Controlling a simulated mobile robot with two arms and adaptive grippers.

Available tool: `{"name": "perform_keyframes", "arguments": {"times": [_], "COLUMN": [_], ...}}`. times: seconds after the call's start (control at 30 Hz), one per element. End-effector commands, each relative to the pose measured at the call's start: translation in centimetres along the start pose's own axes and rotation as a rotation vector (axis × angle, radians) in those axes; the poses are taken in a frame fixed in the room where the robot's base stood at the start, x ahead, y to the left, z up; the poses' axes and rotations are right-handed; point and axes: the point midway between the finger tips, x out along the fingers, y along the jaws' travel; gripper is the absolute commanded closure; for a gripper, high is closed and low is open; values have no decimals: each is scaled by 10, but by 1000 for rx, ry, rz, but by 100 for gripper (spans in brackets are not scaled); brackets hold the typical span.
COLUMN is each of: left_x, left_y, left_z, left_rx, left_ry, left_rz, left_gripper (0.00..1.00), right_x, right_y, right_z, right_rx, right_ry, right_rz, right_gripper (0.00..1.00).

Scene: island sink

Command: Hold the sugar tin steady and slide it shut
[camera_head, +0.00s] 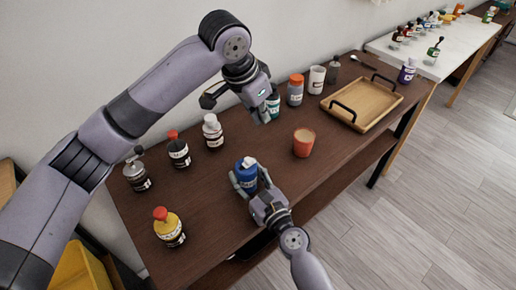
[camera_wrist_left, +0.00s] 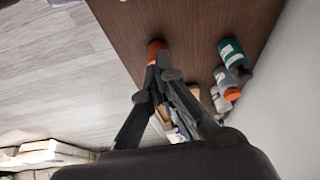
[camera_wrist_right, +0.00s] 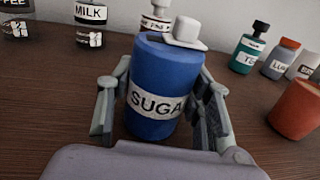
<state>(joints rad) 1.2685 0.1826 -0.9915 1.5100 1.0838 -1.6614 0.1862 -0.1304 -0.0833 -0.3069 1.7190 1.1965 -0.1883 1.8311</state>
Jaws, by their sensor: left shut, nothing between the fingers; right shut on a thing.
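The blue sugar tin (camera_head: 246,163) stands upright near the front of the brown table; it also shows with its SUGAR label in the right wrist view (camera_wrist_right: 152,85). A white knobbed piece (camera_wrist_right: 187,33) sits off-centre on its top, towards the right edge; part of the blue top is bare. My right gripper (camera_head: 250,180) is shut on the tin's sides, one finger on each side. My left gripper (camera_head: 263,116) is shut and empty, above the table behind the tin and apart from it. Its fingertips meet in the left wrist view (camera_wrist_left: 158,76).
An orange cup (camera_head: 304,143) stands right of the tin. Several jars line the back and left, including a yellow one (camera_head: 168,227) and a teal one (camera_head: 273,104) near my left gripper. A wooden tray (camera_head: 362,103) lies at right. Table around the tin is clear.

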Motion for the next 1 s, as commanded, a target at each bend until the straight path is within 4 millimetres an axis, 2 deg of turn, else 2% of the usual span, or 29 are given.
{"name": "perform_keyframes", "arguments": {"times": [0.1,0.27,0.7,0.8,1.0], "left_x": [1,14,103,93,86], "left_y": [7,10,12,10,11], "left_z": [11,15,22,35,52], "left_rx": [7,7,6,8,8], "left_ry": [-54,-70,-66,-63,-64], "left_rz": [32,41,38,36,37], "left_gripper": [100,100,100,100,100], "right_x": [0,0,0,0,0], "right_y": [0,0,0,0,0], "right_z": [0,0,0,0,0], "right_rx": [0,0,0,0,0], "right_ry": [0,0,0,0,1], "right_rz": [0,0,0,0,0], "right_gripper": [85,85,85,85,85]}}
